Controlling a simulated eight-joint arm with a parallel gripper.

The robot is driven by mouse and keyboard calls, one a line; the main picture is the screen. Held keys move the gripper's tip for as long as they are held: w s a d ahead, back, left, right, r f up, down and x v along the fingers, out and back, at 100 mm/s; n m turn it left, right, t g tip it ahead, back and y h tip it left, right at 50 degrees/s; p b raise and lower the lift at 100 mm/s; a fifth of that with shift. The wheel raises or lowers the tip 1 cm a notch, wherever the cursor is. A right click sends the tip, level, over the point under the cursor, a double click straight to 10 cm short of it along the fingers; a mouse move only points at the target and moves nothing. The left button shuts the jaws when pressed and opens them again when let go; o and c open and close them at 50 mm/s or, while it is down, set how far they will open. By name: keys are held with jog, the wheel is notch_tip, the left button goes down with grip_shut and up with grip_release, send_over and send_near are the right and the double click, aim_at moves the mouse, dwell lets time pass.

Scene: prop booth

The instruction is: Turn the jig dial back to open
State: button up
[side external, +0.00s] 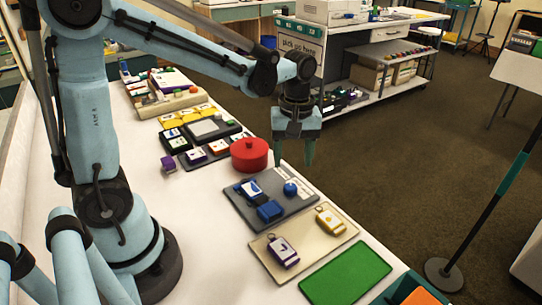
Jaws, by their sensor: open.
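A dark grey board (240,205) lies on the white table, below my gripper in the picture. A round blue knob (290,188) stands at its right side and looks like the jig dial; its markings are too small to read. Two more blue pieces sit on the board: a blue block (269,211) at the front and a blue-and-white piece (249,188) to the left. My gripper (294,156) is open and points down, with its two green fingers apart and nothing between them. It hangs above the knob, not touching it.
A red round lidded pot (249,155) stands close to the left of my gripper. A beige board (258,243) with purple and orange tags and a green mat (346,273) lie nearer the camera. Several small coloured blocks and trays fill the table behind.

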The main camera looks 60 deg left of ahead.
aim_at(291, 186)
jog(key=shift+f, duration=4)
jog(key=shift+c, duration=0.2)
jog(key=c, duration=1)
